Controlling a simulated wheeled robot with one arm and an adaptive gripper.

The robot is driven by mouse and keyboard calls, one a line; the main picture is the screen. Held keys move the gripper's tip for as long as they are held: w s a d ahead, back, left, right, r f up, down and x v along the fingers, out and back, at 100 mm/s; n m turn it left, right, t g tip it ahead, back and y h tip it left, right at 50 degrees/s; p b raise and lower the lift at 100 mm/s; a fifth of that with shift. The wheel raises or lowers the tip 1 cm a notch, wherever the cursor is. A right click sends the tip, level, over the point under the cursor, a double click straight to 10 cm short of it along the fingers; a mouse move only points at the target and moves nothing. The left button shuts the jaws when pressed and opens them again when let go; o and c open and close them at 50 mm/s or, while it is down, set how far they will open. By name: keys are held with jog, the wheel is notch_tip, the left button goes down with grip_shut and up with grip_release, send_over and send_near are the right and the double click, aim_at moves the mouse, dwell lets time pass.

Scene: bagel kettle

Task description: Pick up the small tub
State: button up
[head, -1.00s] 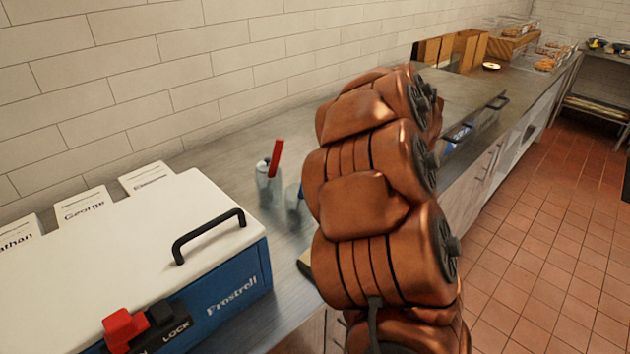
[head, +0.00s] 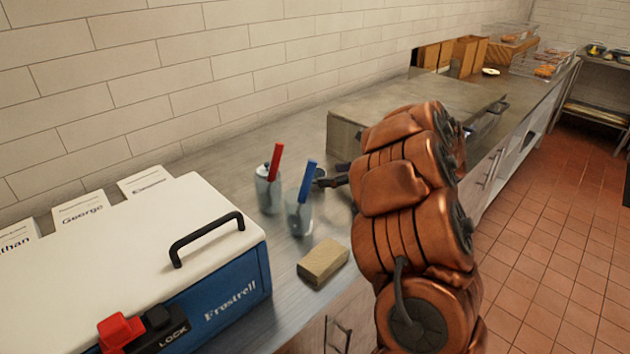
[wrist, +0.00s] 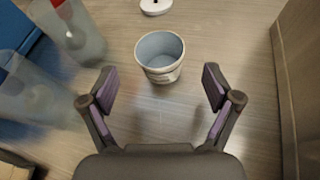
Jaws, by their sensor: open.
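The small tub (wrist: 160,70) is a pale round cup with an open top and a blue-grey inside. It stands upright on the counter in the wrist view, just ahead of my gripper (wrist: 160,88). My gripper is open, with its fingers spread to either side of the line to the tub and nothing between them. The tub is apart from both fingers. In the head view my arm hides most of my gripper, and I cannot make out the tub there with certainty.
Clear containers holding a red marker (head: 275,163) and a blue marker (head: 308,182) stand left of my gripper. A tan block (head: 323,262) lies near the counter edge. A white-and-blue cooler (head: 225,305) is at left, a large grey metal box (head: 345,138) at right.

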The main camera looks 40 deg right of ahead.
aim_at(317, 175)
jog(key=p+x, duration=0.1)
jog(key=x, duration=0.2)
jog(key=shift+w+a+r, duration=0.15)
jog(key=shift+w+a, duration=0.05)
jog(key=shift+w, duration=0.05)
jog(key=shift+p+x, duration=0.4)
jog(key=shift+x, duration=0.4)
jog(key=shift+s, duration=0.1)
jog(key=c, duration=0.9)
